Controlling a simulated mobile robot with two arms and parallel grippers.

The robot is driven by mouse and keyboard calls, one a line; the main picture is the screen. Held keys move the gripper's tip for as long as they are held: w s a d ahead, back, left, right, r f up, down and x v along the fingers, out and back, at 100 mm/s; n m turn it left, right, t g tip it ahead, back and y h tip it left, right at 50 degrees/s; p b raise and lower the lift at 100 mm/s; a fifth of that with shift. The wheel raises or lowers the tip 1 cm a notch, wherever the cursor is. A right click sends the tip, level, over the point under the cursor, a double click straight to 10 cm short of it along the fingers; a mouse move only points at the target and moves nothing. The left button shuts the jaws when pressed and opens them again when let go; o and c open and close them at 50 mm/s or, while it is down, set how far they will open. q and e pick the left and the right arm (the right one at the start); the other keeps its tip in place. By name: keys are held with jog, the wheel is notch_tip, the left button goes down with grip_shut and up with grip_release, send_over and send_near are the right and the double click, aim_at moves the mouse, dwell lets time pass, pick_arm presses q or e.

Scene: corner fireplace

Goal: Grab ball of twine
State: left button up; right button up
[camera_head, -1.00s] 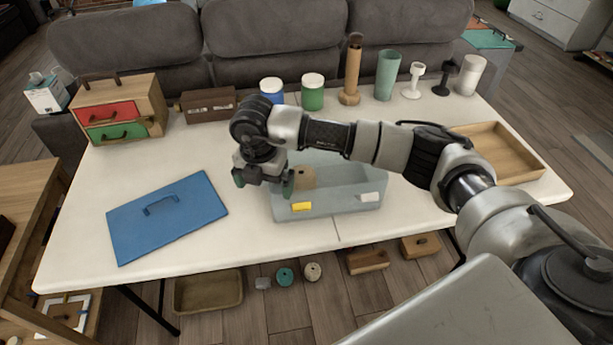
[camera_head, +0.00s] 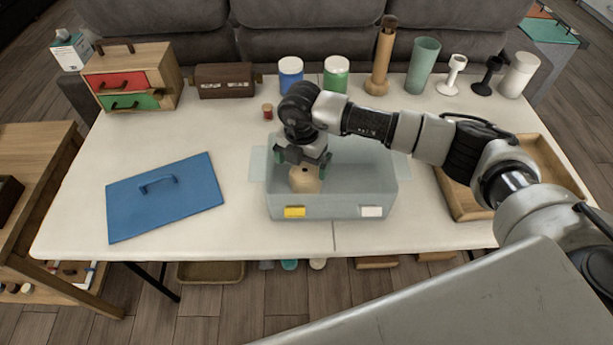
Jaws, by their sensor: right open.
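A tan, rounded object that looks like the ball of twine (camera_head: 305,181) sits inside a translucent grey-blue bin (camera_head: 335,205) on the white table. A small dark spot shows on its top. My right gripper (camera_head: 302,163) points down over the bin, just above the ball, with its green-tipped fingers apart and nothing between them that I can make out. The fingers overlap the ball's upper edge in the picture; I cannot tell whether they touch it. My left gripper is not in view.
A blue lid with a handle (camera_head: 165,197) lies left of the bin. A small spool (camera_head: 267,111) stands behind it. Jars, a tall wooden cylinder (camera_head: 382,60) and cups line the back edge. A wooden tray (camera_head: 470,205) is at right, partly behind my arm.

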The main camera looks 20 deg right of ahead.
jog(key=shift+d+f, duration=0.2)
jog(key=shift+f, duration=0.55)
jog(key=f, duration=0.3)
jog(key=f+p, duration=0.1)
jog(key=shift+s+d+f, duration=0.1)
jog(key=shift+s+f, duration=0.15)
jog(key=shift+f, duration=0.15)
jog(key=c, duration=0.9)
jog(key=shift+r, duration=0.1)
